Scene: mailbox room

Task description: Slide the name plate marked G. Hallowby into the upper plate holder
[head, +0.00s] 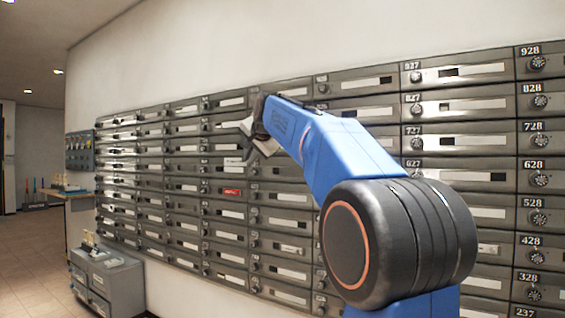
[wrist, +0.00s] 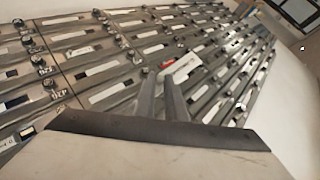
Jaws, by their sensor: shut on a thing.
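My gripper (head: 250,148) is in front of the mailbox wall in the head view, at the end of my blue arm. In the wrist view my gripper (wrist: 159,84) has its two grey fingers close together, shut on a small white name plate (wrist: 184,67). The plate is tilted in that picture and sticks out beyond the fingertips. Its lettering is too small to read. I cannot tell for sure which plate holder is the upper one. The plate appears apart from the mailbox fronts, though the exact gap is hard to judge.
The wall of grey mailboxes (head: 440,140) has rows of locks and label slots. A red label (head: 232,191) is on one box front and shows near the plate in the wrist view (wrist: 167,63). A grey cabinet (head: 110,278) stands at the lower left. Floor at far left is clear.

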